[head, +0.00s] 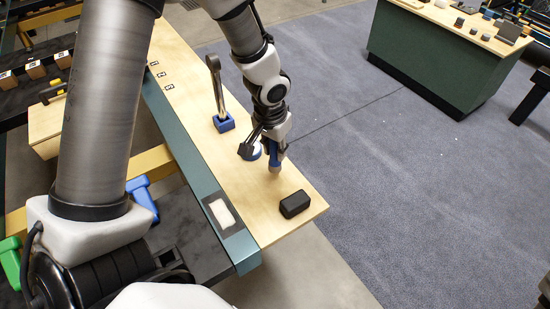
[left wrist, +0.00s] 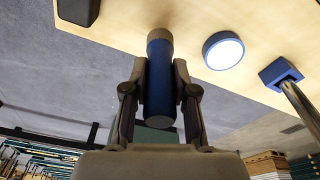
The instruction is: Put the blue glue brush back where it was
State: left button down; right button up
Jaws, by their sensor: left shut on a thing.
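The blue glue brush (head: 274,158) is a blue cylinder with a tan-grey end. It also shows in the left wrist view (left wrist: 160,85). My left gripper (head: 268,146) is shut on it, one finger on each side of the blue part. The tan-grey end points down at the wooden bench top (head: 190,92). I cannot tell whether it touches the wood. A round blue dish with a white top (left wrist: 223,50) is beside the brush, apart from it; in the head view my gripper partly hides it. My right gripper is not in view.
A black block (head: 294,204) lies near the bench's front end. A blue block with a metal handle (head: 223,123) stands farther back. A pale pad (head: 221,213) is on the green edge rail. Blue and green dumbbells (head: 142,193) are at the left. Wood beside the black block is clear.

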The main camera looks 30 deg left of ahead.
aim_at(275, 158)
pick_arm(q)
notch_tip(275, 158, down, 3)
jog(key=b, duration=0.2)
jog(key=shift+s+f+b, duration=0.15)
jog(key=shift+f+b, duration=0.05)
jog(key=shift+b, duration=0.15)
jog(key=shift+d, duration=0.1)
jog(key=shift+f, duration=0.15)
jog(key=c, duration=0.9)
grip_release()
jog(key=shift+r, duration=0.2)
jog(key=shift+r+p, duration=0.3)
jog(key=shift+r, duration=0.1)
jog(key=r, duration=0.3)
jog(key=s+r+p, duration=0.1)
jog(key=r, duration=0.7)
jog(key=shift+s+r+p, duration=0.1)
jog(key=shift+s+p, duration=0.1)
jog(key=shift+p, duration=0.1)
